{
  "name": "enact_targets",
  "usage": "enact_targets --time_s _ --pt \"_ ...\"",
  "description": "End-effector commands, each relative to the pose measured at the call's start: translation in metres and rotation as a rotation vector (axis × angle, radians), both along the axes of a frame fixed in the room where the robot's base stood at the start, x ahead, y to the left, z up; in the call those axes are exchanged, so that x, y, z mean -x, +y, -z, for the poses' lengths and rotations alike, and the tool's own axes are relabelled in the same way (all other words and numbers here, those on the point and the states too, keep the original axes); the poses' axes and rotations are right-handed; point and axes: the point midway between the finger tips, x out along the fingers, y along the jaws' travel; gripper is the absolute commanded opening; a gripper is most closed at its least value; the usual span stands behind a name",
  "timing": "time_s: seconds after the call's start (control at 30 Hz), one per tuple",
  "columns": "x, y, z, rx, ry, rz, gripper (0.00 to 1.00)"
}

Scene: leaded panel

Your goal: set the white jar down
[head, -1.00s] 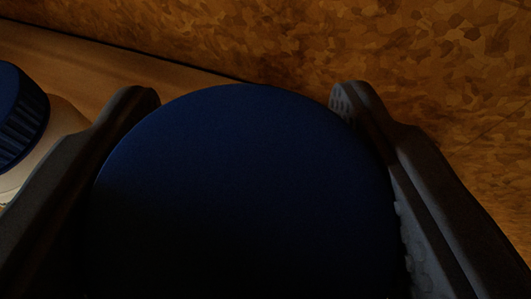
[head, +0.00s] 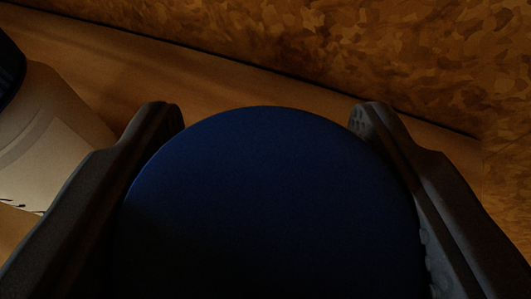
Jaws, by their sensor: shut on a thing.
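My gripper (head: 268,116) has one dark finger on each side of a round dark blue top (head: 270,190), shut on it. I take this to be the white jar, seen from above. Its body and underside are hidden below the top, so I cannot see whether it touches the surface. The lower part of the top is in deep shadow.
Another pale container (head: 48,135) with a dark lid (head: 8,68) stands at the left, close to my left finger. A brown wooden surface (head: 240,88) runs behind, ending at a dark line against a mottled amber panel (head: 400,50).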

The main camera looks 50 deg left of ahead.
Motion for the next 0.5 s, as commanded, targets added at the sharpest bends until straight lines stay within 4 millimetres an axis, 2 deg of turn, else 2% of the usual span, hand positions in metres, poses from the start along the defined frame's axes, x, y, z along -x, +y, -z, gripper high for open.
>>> enact_targets --time_s 0.1,0.13,0.2,0.5 --pt "0.0002 -0.0001 0.0022 -0.001 -0.001 0.0 0.19" --pt "0.0002 -0.0001 0.0025 -0.001 -0.001 0.0 0.54" --pt "0.0002 0.0001 0.0017 -0.001 -0.001 0.0 0.73" --pt "0.0004 0.0004 0.001 0.0 0.0 -0.001 0.73"
